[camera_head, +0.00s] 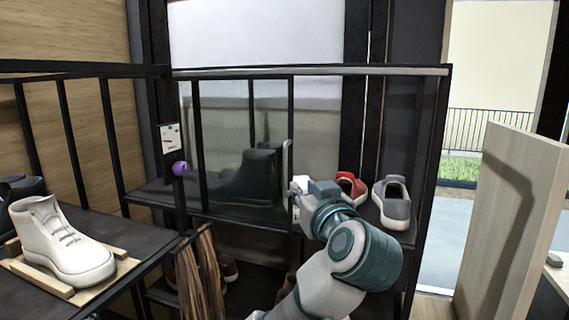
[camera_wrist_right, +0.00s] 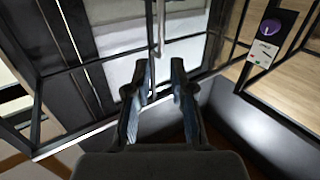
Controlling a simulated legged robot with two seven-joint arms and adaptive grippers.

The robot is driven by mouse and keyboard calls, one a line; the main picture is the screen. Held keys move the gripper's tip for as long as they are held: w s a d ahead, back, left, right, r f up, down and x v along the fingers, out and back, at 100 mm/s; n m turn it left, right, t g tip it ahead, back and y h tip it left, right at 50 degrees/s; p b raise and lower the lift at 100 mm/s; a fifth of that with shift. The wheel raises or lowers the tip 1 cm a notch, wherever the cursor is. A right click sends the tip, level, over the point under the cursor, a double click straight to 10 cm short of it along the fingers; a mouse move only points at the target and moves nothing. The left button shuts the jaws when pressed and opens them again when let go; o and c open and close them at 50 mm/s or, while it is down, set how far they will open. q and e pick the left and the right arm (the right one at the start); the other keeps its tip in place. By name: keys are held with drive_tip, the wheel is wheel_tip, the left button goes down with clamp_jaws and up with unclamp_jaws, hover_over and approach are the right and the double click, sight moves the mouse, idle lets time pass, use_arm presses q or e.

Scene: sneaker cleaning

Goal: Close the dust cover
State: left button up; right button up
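The dust cover (camera_head: 222,115) appears as a clear sliding panel over the left and middle part of the shelf. A dark boot (camera_head: 252,175) shows behind it. Its upright pale handle (camera_head: 287,160) is at its right edge and also shows in the right wrist view (camera_wrist_right: 158,35). The right part of the shelf front is uncovered. My right gripper (camera_head: 297,190) is at the lower end of the handle. In the right wrist view its fingers (camera_wrist_right: 158,92) stand apart, with the handle's line between or just beyond the tips; contact is unclear. My left gripper is out of view.
A red shoe (camera_head: 350,188) and a grey shoe (camera_head: 392,202) sit on the uncovered right side of the shelf. A white sneaker (camera_head: 60,243) stands on a wooden rack at left. A wooden panel (camera_head: 513,220) stands at right. Brown laces (camera_head: 203,275) hang at the lower front.

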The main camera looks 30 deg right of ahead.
drive_tip(key=s+r, duration=0.2)
drive_tip(key=p, duration=0.3)
approach(286, 162)
drive_tip(key=w, duration=0.2)
drive_tip(key=shift+t, duration=0.3)
drive_tip(key=x, duration=0.3)
drive_tip(key=p+x, duration=0.1)
drive_tip(key=x, duration=0.1)
drive_tip(key=d+p+x, duration=0.1)
drive_tip(key=x, duration=0.2)
drive_tip(key=shift+w+f, duration=0.15)
drive_tip(key=shift+f, duration=0.05)
drive_tip(key=shift+w+d, duration=0.1)
drive_tip(key=shift+a, duration=0.2)
drive_tip(key=shift+a, duration=0.1)
drive_tip(key=c, duration=0.3)
clamp_jaws()
